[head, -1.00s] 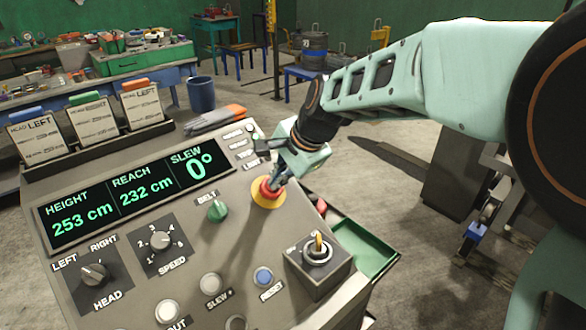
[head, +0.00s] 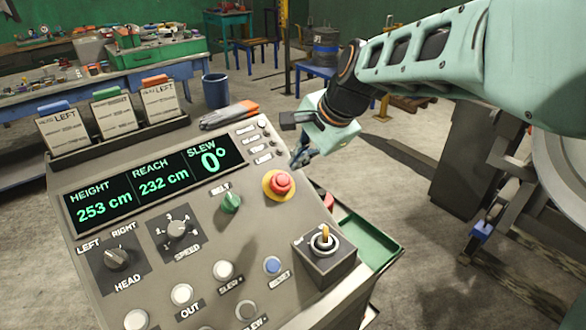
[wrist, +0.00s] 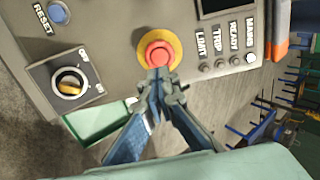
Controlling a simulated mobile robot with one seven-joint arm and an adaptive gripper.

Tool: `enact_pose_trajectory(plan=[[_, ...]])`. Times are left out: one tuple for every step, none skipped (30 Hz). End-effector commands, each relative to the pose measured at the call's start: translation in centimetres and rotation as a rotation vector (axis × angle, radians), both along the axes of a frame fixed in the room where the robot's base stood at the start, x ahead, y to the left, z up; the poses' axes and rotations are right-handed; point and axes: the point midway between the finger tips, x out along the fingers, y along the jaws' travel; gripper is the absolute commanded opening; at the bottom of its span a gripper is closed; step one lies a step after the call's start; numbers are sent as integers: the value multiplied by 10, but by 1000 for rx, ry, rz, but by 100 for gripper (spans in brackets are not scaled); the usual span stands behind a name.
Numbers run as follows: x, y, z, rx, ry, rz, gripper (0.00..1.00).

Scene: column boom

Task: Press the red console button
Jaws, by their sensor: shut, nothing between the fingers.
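The red console button (head: 280,183) is a round mushroom-shaped knob on a yellow ring, on the right part of the sloping grey console (head: 150,207). It shows whole in the head view. The red button (wrist: 159,54) is also near the top middle of the wrist view, with the fingertips just below it in the picture. My gripper (head: 298,160) is shut and empty. In the head view it is above and behind the button, with a visible gap between them. The fingers also show in the wrist view (wrist: 160,85).
The blue reset button (head: 272,265) lies nearer. A green tray (head: 368,243) hangs at the console's right side. Gloves (head: 229,115) lie on the top edge.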

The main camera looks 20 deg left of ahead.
Motion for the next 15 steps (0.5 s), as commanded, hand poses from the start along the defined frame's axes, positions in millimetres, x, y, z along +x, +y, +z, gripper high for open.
enact_pose_trajectory(plan=[[-2, -6, 11, 2, -5, -2, 0], [-3, -9, 16, 1, -4, -2, 0], [-5, -12, 23, 2, -5, -2, 0], [-7, -15, 27, 1, -4, -2, 0], [-8, -17, 32, 1, -4, -2, 0], [-9, -20, 36, 2, -3, -2, 0], [-10, -22, 39, 1, -2, -2, 0], [-11, -23, 42, 1, -3, -2, 0], [-12, -25, 45, 1, -2, -2, 0], [-13, -26, 47, 0, -1, -2, 0], [-13, -27, 48, 1, -1, -1, 0], [-14, -27, 50, 1, -1, -1, 0], [-14, -28, 50, 0, 0, -1, 0], [-14, -28, 51, 0, 0, -1, 0], [-14, -28, 51, 0, -1, -1, 0]])
